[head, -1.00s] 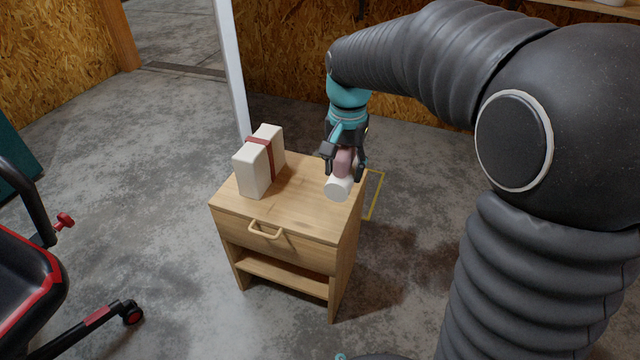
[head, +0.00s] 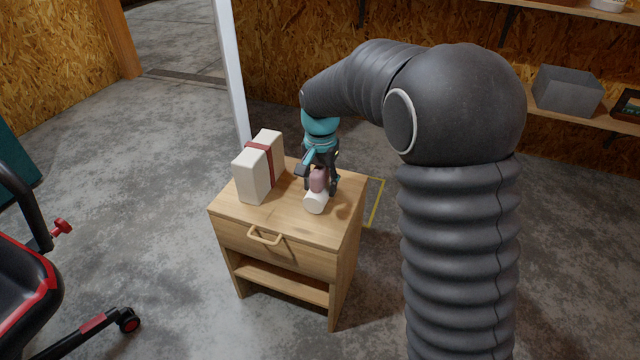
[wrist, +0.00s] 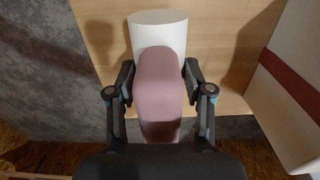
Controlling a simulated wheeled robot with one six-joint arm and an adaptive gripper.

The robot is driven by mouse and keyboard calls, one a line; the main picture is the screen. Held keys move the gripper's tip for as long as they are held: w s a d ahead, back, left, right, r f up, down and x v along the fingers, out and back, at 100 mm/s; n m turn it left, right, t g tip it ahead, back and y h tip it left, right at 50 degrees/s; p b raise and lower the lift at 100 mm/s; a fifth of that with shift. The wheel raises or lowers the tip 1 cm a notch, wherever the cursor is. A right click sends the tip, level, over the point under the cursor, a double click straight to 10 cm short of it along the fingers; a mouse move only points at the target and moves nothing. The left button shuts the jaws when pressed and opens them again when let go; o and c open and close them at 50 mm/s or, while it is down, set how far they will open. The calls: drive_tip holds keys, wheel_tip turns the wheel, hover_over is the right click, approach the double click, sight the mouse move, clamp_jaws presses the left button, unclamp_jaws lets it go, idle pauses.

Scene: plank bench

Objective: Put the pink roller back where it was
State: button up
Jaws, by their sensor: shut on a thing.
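The pink roller has a pink handle (head: 318,180) and a white cylindrical head (head: 315,201). My gripper (head: 320,184) is shut on the pink handle, with a finger on each side. In the wrist view the pink handle (wrist: 159,85) lies between the two fingers, and the white head (wrist: 158,32) points away from my gripper. The roller is over the right part of the small wooden cabinet's top (head: 278,212), very low. I cannot tell whether it touches the wood.
A cream box with a red band (head: 259,168) stands upright on the cabinet top, left of the roller. The top's front strip and right corner are clear. A black and red chair (head: 30,270) is at the left. Shelves (head: 590,118) are at the back right.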

drive_tip(key=o, duration=1.1)
drive_tip(key=shift+f, duration=0.1)
wheel_tip(320, 180, up, 12)
drive_tip(key=shift+f+p, duration=0.25)
drive_tip(key=shift+p, duration=0.7)
drive_tip(key=shift+r, duration=0.5)
drive_tip(key=s+d+r+t, duration=0.1)
drive_tip(key=s+d+r, duration=0.3)
drive_tip(key=s+d, duration=0.2)
drive_tip(key=s+d+f+n+t, duration=0.1)
drive_tip(key=s+d, duration=0.4)
drive_tip(key=s, duration=0.6)
drive_tip(key=s+d+f+n+t, duration=0.2)
drive_tip(key=s+d, duration=0.3)
drive_tip(key=s, duration=0.6)
drive_tip(key=shift+d+n+t, duration=0.25)
drive_tip(key=shift+n+t, duration=0.25)
drive_tip(key=shift+t, duration=0.3)
